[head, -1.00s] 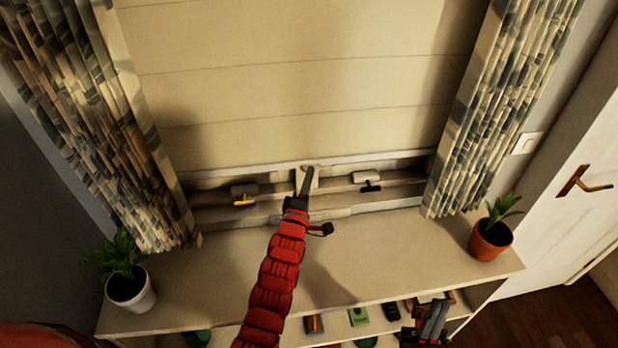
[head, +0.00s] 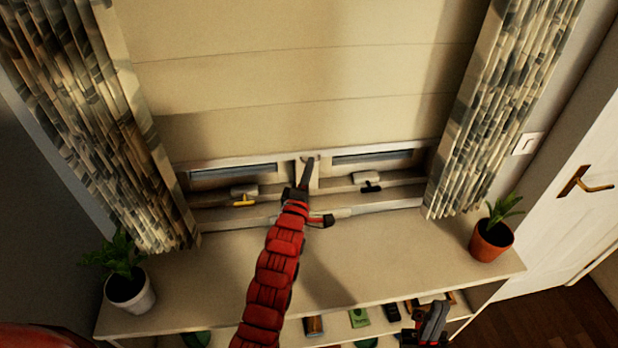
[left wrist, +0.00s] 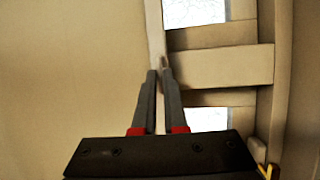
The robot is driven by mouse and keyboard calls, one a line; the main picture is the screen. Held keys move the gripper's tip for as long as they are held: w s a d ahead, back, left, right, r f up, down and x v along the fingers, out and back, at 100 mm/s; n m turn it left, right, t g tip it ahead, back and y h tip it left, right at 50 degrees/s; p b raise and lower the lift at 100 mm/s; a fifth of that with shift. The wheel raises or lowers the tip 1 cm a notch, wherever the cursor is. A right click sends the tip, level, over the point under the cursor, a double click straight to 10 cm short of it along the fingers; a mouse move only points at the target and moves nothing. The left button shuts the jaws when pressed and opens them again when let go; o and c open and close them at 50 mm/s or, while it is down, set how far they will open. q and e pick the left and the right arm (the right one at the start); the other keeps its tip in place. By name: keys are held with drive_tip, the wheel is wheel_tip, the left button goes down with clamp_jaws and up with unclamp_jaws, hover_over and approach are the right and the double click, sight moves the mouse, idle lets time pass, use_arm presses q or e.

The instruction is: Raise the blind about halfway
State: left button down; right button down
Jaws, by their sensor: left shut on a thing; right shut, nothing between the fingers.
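The cream blind (head: 300,75) covers most of the window, with its pale bottom rail (head: 240,160) a little above the sill. A strip of window (head: 375,158) shows under the rail. My left gripper (head: 308,163) is at the middle of the rail, shut on the blind's pull tab, which the fingers mostly hide. In the left wrist view the closed fingertips (left wrist: 161,72) meet the rail (left wrist: 154,25), with the blind (left wrist: 70,70) to the left. My right gripper (head: 437,315) is shut and empty at the lower right, in front of the shelf.
A yellow window handle (head: 244,201) and a black one (head: 371,187) sit on the frame below the rail. Patterned curtains (head: 95,130) (head: 490,110) hang at both sides. Potted plants stand at the left (head: 130,288) and right (head: 490,240) ends of the shelf top (head: 380,265).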

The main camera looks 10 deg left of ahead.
use_arm(q)
drive_tip(key=b, duration=0.2)
approach(314, 116)
drive_tip(key=w, duration=0.4)
drive_tip(key=shift+d+r, duration=0.2)
drive_tip(key=shift+r, duration=0.05)
wheel_tip(314, 116, up, 16)
drive_tip(key=shift+p, duration=0.4)
drive_tip(key=c, duration=1)
unclamp_jaws()
drive_tip(key=shift+w, duration=0.1)
drive_tip(key=shift+o, duration=0.2)
